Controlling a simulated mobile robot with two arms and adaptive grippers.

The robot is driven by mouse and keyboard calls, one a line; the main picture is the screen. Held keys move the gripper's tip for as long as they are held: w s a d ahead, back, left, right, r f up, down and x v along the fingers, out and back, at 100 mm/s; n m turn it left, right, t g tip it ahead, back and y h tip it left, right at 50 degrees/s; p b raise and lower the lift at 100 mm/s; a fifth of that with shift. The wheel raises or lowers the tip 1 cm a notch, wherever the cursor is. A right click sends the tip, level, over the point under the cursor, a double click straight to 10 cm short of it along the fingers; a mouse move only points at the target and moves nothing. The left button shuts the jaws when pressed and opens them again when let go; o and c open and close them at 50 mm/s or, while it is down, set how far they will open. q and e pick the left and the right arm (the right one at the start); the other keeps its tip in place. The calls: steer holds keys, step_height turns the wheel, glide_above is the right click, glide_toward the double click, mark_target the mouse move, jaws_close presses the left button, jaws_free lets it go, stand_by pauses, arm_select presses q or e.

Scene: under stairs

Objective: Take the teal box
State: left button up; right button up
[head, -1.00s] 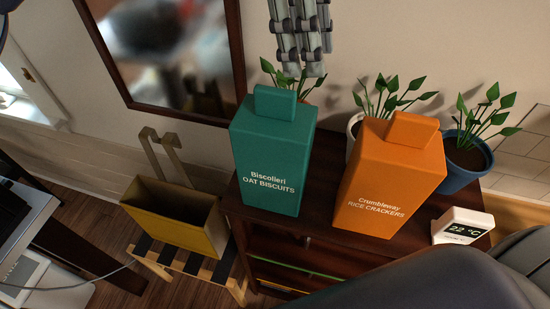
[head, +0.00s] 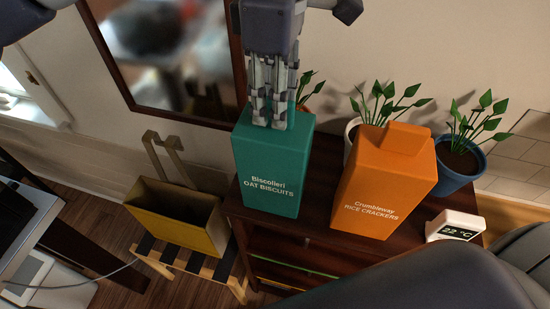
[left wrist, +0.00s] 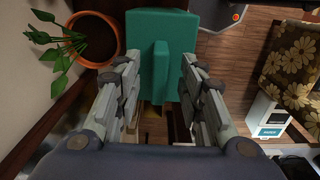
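The teal box (head: 272,165), labelled Biscolleri Oat Biscuits, stands upright on the dark wooden cabinet (head: 312,225). My left gripper (head: 270,122) points down onto its top, and its fingers hide the box's raised top tab in the head view. The left wrist view shows the teal box (left wrist: 180,28) with its narrow tab between the two fingers (left wrist: 158,62). The fingers are apart, with a gap to the tab on both sides. My right gripper is not seen.
An orange Rice Crackers box (head: 385,185) stands close to the right. Behind are potted plants, one in a blue pot (head: 458,168). A small white thermometer display (head: 455,226) sits at the right. A yellow open bin (head: 180,215) rests on a slatted stool at the left.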

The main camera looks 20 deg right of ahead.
arm_select(q)
steer(key=shift+w+f, duration=0.1)
steer(key=shift+f, duration=0.75)
jaws_close()
steer(key=shift+r, duration=0.1)
